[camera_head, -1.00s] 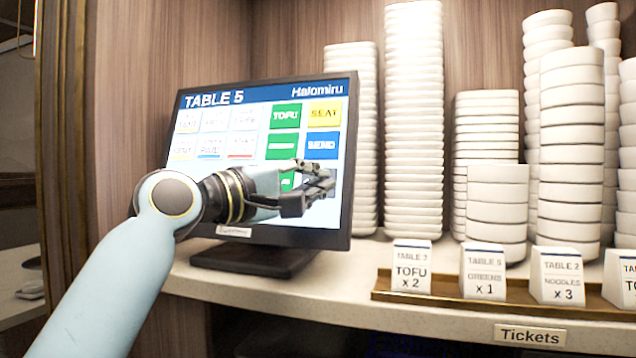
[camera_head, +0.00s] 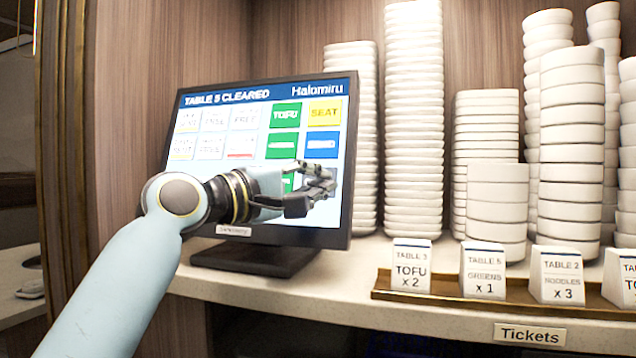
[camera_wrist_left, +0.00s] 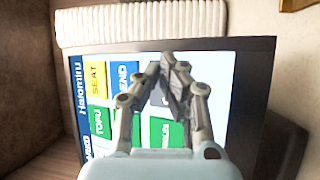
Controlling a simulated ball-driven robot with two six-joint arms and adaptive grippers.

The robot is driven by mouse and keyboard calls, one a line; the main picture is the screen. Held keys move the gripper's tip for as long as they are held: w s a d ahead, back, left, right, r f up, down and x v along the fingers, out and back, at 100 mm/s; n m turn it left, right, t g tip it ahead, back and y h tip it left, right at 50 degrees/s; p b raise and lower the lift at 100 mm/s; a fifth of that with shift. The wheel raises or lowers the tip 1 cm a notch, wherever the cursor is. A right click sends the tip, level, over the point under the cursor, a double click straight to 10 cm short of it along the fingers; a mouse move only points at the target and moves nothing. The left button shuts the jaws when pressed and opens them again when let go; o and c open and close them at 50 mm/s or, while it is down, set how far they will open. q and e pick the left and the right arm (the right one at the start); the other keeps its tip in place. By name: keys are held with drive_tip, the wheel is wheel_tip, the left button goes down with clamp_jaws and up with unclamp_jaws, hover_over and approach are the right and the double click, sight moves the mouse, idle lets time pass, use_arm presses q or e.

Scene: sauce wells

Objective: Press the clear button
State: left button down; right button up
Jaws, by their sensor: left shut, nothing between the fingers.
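The touchscreen monitor (camera_head: 262,92) stands on the shelf, and its header reads "TABLE 5 CLEARED". It shows a green TOFU button (camera_head: 285,115), a yellow SEAT button (camera_head: 324,112) and a blue button (camera_head: 322,145) below SEAT. A grey button (camera_head: 322,176) under the blue one is partly hidden by my left gripper (camera_head: 330,186). My left gripper is shut and empty, in front of the lower right of the screen. In the left wrist view the shut fingers (camera_wrist_left: 168,70) lie over the screen (camera_wrist_left: 222,85); I cannot tell whether they touch it. My right gripper is not in view.
Tall stacks of white bowls (camera_head: 414,120) stand right of the monitor. Ticket cards (camera_head: 411,267) stand in a wooden rail (camera_head: 450,300) along the shelf's front edge. A wooden post (camera_head: 62,150) rises at the left.

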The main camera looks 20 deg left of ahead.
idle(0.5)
use_arm(q)
drive_tip(key=shift+s+r+p, duration=0.2)
drive_tip(key=shift+s+p, duration=0.45)
drive_tip(key=shift+s, duration=0.1)
drive_tip(key=shift+s+a+r+p, duration=0.1)
drive_tip(key=shift+s+r+p, duration=0.15)
drive_tip(key=shift+s+p, duration=0.45)
drive_tip(key=shift+s+d+r+p, duration=0.1)
drive_tip(key=shift+s+r+p, duration=0.25)
drive_tip(key=shift+s, duration=0.5)
drive_tip(key=shift+s+a+r+p, duration=0.1)
drive_tip(key=shift+s+r+p, duration=0.05)
drive_tip(key=shift+s+p, duration=0.6)
